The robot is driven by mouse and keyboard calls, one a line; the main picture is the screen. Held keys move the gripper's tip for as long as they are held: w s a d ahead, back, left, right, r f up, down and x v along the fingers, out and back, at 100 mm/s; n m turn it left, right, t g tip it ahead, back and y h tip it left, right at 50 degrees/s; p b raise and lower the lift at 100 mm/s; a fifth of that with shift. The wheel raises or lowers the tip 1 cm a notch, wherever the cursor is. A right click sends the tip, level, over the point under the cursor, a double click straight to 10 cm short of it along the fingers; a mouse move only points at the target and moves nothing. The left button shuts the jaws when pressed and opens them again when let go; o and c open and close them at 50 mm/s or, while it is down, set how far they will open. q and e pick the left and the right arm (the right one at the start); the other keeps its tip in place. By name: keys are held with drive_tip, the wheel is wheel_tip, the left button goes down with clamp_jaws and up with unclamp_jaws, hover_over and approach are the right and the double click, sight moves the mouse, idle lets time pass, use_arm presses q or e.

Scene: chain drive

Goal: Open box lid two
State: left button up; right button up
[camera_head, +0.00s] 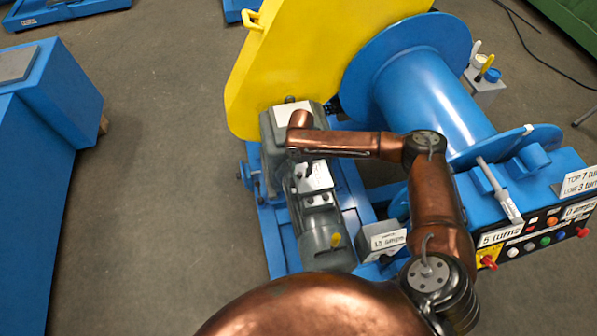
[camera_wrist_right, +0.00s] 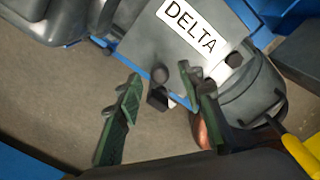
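A grey box with a flat lid (camera_wrist_right: 165,45) fills the upper middle of the right wrist view. It carries a white DELTA label (camera_wrist_right: 191,25). The lid looks closed. A dark round knob (camera_wrist_right: 159,73) and a small black tab (camera_wrist_right: 157,100) show at its near edge. My right gripper (camera_wrist_right: 158,90) has its green fingers spread apart, one on each side of the knob and tab. I see nothing held between them; whether a finger touches the box is unclear. In the head view my copper right arm hides the right gripper's fingers. My left gripper is not in view.
The grey motor (camera_head: 322,225) lies on a blue frame (camera_head: 273,235). A yellow guard (camera_head: 290,50) and blue drum (camera_head: 430,85) stand behind. A control panel (camera_head: 540,235) is at right, a blue cabinet (camera_head: 35,150) at left. The floor (camera_head: 165,150) between is clear.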

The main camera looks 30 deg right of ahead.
drive_tip(key=shift+f, duration=1.1)
drive_tip(key=c, duration=0.7)
clamp_jaws()
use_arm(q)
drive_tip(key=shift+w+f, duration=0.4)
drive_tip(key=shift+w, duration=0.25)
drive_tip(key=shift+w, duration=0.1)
